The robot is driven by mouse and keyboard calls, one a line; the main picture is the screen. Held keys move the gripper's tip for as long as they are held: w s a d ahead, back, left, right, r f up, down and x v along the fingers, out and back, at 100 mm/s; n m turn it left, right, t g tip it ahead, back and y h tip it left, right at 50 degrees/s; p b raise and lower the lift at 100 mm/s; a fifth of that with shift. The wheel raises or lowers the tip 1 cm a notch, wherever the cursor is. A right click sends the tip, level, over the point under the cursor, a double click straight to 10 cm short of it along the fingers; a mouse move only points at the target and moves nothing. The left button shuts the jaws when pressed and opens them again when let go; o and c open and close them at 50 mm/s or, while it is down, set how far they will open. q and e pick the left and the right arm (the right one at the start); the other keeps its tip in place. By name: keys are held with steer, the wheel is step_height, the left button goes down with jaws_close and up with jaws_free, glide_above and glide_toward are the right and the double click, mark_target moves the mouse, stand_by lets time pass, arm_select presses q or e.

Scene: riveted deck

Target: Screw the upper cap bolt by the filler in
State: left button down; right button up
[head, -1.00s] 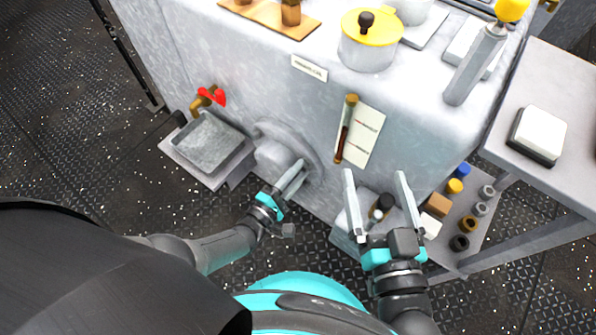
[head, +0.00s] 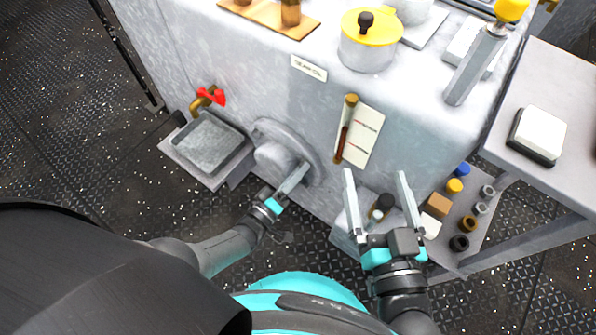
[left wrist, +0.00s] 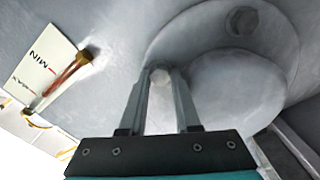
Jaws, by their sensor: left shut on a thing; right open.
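A round grey cap (head: 278,160) with a flange sits low on the front of the grey housing. It also shows in the left wrist view (left wrist: 235,95). My left gripper (head: 302,166) reaches the cap's right edge in the head view. In the left wrist view its fingers (left wrist: 160,82) are shut on a small pale bolt head (left wrist: 160,74) at the flange's edge. How deep this bolt sits is hidden. Another bolt head (left wrist: 242,20) sits on the flange, apart from the fingers. My right gripper (head: 376,176) is open and empty before the housing's lower right.
A sight tube (head: 346,130) with a marked card (head: 366,135) is right of the cap. A red-handled tap (head: 212,97) is above a grey tray (head: 205,145) on the left. A yellow-lidded pot (head: 370,45) stands on top. A side table (head: 550,85) is at right.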

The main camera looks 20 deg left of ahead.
arm_select(q)
steer(key=shift+s+a+f+n, duration=0.1)
steer(key=shift+n, duration=6.65)
steer(key=shift+s+a+n, duration=0.1)
steer(key=shift+n, duration=6.65)
steer(key=c, duration=0.7)
jaws_free()
steer(key=shift+o, duration=0.4)
steer(key=shift+w, duration=0.1)
